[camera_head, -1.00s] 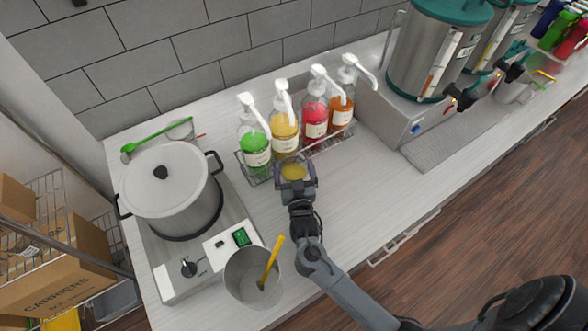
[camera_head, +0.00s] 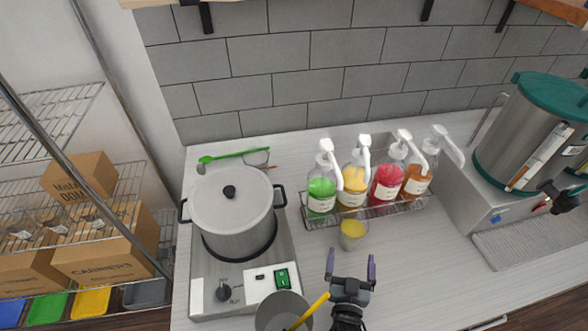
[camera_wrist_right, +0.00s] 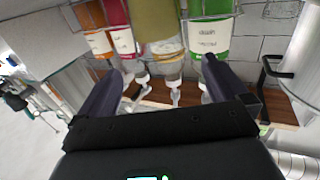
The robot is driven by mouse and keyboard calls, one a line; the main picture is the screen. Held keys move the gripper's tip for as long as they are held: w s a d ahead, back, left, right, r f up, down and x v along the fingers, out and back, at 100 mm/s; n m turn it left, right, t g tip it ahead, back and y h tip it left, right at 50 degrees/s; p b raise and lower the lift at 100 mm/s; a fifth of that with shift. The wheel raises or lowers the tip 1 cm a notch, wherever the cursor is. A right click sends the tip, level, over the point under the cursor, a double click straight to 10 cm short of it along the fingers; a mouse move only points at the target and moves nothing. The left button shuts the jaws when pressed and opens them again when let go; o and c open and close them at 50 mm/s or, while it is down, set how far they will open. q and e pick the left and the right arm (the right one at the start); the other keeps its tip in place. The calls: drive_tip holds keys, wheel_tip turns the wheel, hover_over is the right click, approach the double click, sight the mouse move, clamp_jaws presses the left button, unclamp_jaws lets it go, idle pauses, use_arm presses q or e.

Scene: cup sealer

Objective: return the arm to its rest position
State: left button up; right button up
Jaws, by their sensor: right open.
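My right gripper (camera_head: 350,258) is open and empty in the head view, on the near side of a small clear cup (camera_head: 353,236) with yellow contents. The cup stands upright on the counter, in front of the bottle rack, clear of the fingers. The right wrist view looks between the two spread fingers (camera_wrist_right: 163,80) toward the pump bottles, which appear upside down. A yellowish shape fills the top middle there; I cannot tell whether it is the cup. My left gripper is in neither view.
A wire rack (camera_head: 372,211) holds several pump bottles behind the cup. A lidded pot (camera_head: 233,212) sits on a burner at the left. A metal pitcher (camera_head: 275,312) with a yellow handle stands close left of my right gripper. The counter to the right (camera_head: 430,270) is clear.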

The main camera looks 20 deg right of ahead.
drive_tip(key=shift+a+f+n+g+y, duration=0.2)
drive_tip(key=shift+f+n+g+y, duration=0.3)
drive_tip(key=shift+y, duration=0.6)
drive_tip(key=s+a+f+n+g+y, duration=0.1)
drive_tip(key=y, duration=0.1)
drive_tip(key=s+a+n+g+y, duration=0.1)
drive_tip(key=s+g, duration=0.1)
drive_tip(key=s+a+f+n+g+y, duration=0.1)
drive_tip(key=s+y, duration=0.1)
drive_tip(key=shift+s+f+g+y, duration=0.2)
drive_tip(key=shift+f+g+y, duration=0.1)
drive_tip(key=s+g, duration=0.1)
drive_tip(key=s+n+g, duration=0.1)
drive_tip(key=s, duration=0.1)
drive_tip(key=s+n+g+y, duration=0.1)
drive_tip(key=s, duration=0.1)
drive_tip(key=shift+s+a, duration=0.15)
drive_tip(key=shift+a, duration=0.1)
drive_tip(key=s+g, duration=0.1)
drive_tip(key=s, duration=0.1)
drive_tip(key=s+d+n+g, duration=0.1)
drive_tip(key=s, duration=0.2)
drive_tip(key=s+r+g, duration=0.1)
drive_tip(key=s, duration=0.1)
drive_tip(key=shift+s+d+n+g+h, duration=0.15)
drive_tip(key=shift+s+n+g+h, duration=0.1)
drive_tip(key=shift+n+g+h, duration=0.05)
wheel_tip(320, 180, up, 17)
drive_tip(key=p, duration=1.7)
drive_tip(key=shift+f, duration=0.15)
